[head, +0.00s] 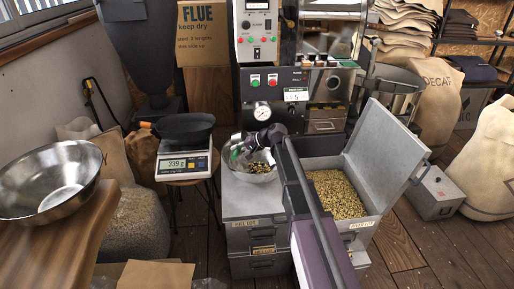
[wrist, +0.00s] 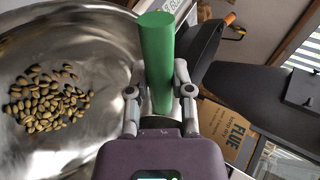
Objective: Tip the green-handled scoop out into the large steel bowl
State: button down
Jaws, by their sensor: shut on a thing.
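The large steel bowl (head: 45,190) stands on the wooden table at the left of the head view and looks empty. My gripper (head: 245,148) is right of it, over the grey metal boxes. It is shut on the green handle of the scoop (wrist: 157,60), which stands between the fingers in the wrist view; a little green shows in the head view (head: 236,153). A steel vessel with beans (head: 259,177) lies just below my gripper. Its beans (wrist: 45,98) show at the left of the wrist view. I cannot tell whether it is the scoop's pan or a separate bowl.
A scale (head: 184,163) with a black pan (head: 185,128) stands on a stool between the large bowl and my gripper. An open bin (head: 362,224) of beans is at the right. The roaster's control panel (head: 268,95) rises behind. A dark chute (head: 143,50) stands at the back left.

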jog(key=shift+w+a+f+g+h+p, duration=0.15)
jog(key=shift+a+g+h+p, duration=0.15)
jog(key=shift+h+p, duration=0.5)
jog(key=shift+w+a+f+g+h+p, duration=0.15)
jog(key=shift+g+h+p, duration=0.25)
jog(key=shift+h+p, duration=0.4)
jog(key=w+a+r+g+h+p, duration=0.1)
jog(key=w+a+g+h+p, duration=0.1)
jog(key=a+h, duration=0.5)
jog(key=shift+w+r+g+h+p, duration=0.25)
jog(key=shift+g+h+p, duration=0.45)
jog(key=shift+h+p, duration=0.5)
